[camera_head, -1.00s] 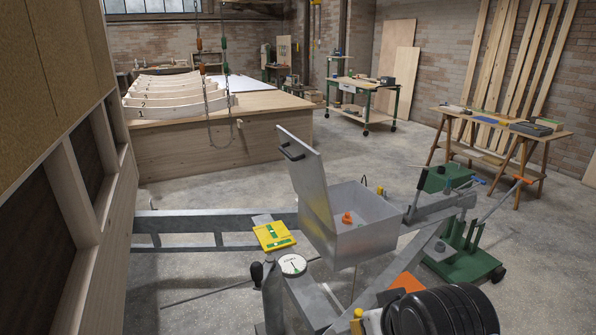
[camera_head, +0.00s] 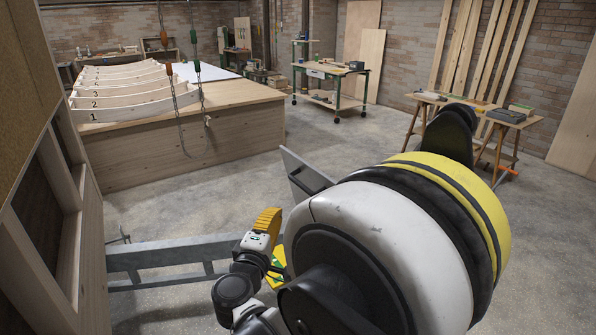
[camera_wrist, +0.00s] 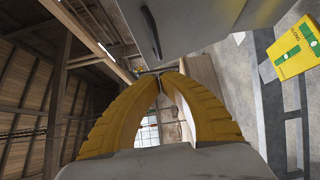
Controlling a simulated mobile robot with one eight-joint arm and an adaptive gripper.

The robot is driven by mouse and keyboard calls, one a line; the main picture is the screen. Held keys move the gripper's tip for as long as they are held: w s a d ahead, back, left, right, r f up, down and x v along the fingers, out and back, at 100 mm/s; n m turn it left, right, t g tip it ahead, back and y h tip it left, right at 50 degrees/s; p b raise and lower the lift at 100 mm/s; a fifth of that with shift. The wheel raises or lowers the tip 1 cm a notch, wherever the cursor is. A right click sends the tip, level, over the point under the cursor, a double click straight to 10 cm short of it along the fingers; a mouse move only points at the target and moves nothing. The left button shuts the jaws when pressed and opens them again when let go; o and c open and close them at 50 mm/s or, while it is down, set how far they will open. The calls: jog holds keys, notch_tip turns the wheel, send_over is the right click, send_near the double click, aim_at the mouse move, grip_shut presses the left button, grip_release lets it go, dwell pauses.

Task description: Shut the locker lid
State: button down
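The locker lid (camera_head: 304,174) is a grey metal plate standing raised. Only its upper part shows in the head view, past my large white, black and yellow arm link, which hides the locker box. My gripper (camera_head: 268,220), with yellow ribbed fingers, is left of the lid and looks apart from it. In the wrist view the lid (camera_wrist: 205,22) spans the top, with its dark handle (camera_wrist: 151,32) above the fingertips. My gripper's fingers (camera_wrist: 162,74) meet at their tips with nothing between them. Whether the tips touch the lid cannot be told.
A wooden wall frame (camera_head: 70,210) stands close on the left. A large wooden bench (camera_head: 180,150) is behind; concrete floor between is clear.

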jog(key=a, duration=0.2)
jog(key=b, duration=0.2)
send_near(295, 180)
jog(key=w+a, duration=0.2)
jog(key=w, duration=0.1)
jog(key=w+d, duration=0.1)
jog(key=w+d+b, duration=0.1)
jog(key=shift+d+f+t, duration=0.2)
jog(key=shift+d+t, duration=0.1)
jog(key=shift+d, duration=0.05)
jog(key=shift+w+d+n+b, duration=0.3)
jog(key=shift+b, duration=0.05)
jog(key=shift+r, duration=0.15)
